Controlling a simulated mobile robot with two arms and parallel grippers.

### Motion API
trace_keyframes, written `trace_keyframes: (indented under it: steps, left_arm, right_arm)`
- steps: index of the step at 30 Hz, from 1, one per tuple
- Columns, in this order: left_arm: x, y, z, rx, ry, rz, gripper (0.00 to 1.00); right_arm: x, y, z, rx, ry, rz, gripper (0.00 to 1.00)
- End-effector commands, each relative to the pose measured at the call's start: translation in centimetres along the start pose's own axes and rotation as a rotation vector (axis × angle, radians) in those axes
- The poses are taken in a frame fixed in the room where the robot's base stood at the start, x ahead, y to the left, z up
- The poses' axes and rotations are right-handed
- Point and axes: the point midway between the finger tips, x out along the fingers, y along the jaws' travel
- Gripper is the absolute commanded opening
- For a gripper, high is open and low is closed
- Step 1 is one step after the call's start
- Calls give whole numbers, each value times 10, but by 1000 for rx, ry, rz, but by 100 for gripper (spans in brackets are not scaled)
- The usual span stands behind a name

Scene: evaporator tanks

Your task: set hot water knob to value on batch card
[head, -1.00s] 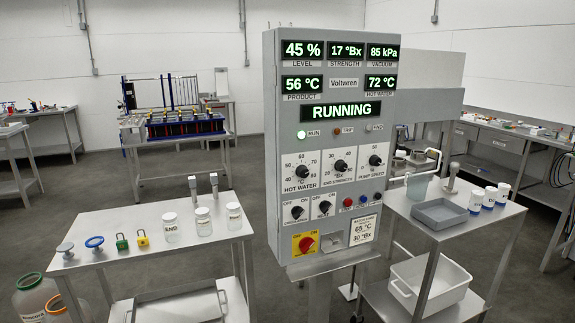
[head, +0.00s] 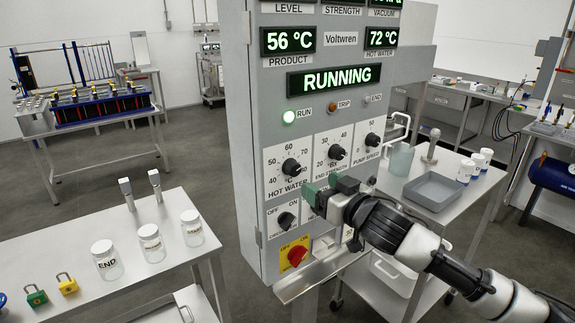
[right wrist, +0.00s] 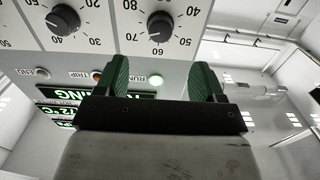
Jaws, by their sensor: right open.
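The hot water knob (head: 291,167), black with a scale around it, is on the grey control panel (head: 239,130). Its pointer is too small to read exactly. The panel's hot water display (head: 381,38) reads 72 °C. My right gripper (head: 318,190), with green fingers, is in front of the panel, just below and right of the knob in the head view. In the right wrist view, upside down, the hot water knob (right wrist: 160,25) lies beyond the gap between the open, empty fingers (right wrist: 162,78). The batch card is hidden behind my right arm. My left gripper is out of view.
Other controls are close: the end strength knob (head: 336,153), the pump speed knob (head: 372,140), a small switch (head: 286,220) and a red-on-yellow switch (head: 295,255). A table with jars (head: 107,262) stands left, a cart with a grey tray (head: 433,190) right.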

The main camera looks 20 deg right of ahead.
Motion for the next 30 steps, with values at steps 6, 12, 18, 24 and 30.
trace_keyframes:
  steps: [6, 12, 18, 24, 30]
  left_arm:
    - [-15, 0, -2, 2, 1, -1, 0]
    - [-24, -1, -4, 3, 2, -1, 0]
    - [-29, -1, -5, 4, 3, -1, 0]
    - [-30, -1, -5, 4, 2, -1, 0]
    - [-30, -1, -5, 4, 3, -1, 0]
  right_arm:
    - [38, 0, -5, 2, 1, 1, 69]
    - [72, -1, -3, 0, 1, 0, 69]
    - [92, 0, -1, -1, 0, 1, 69]
    - [99, 0, 0, -2, 0, 1, 69]
    - [99, 0, 0, -2, 0, 1, 69]
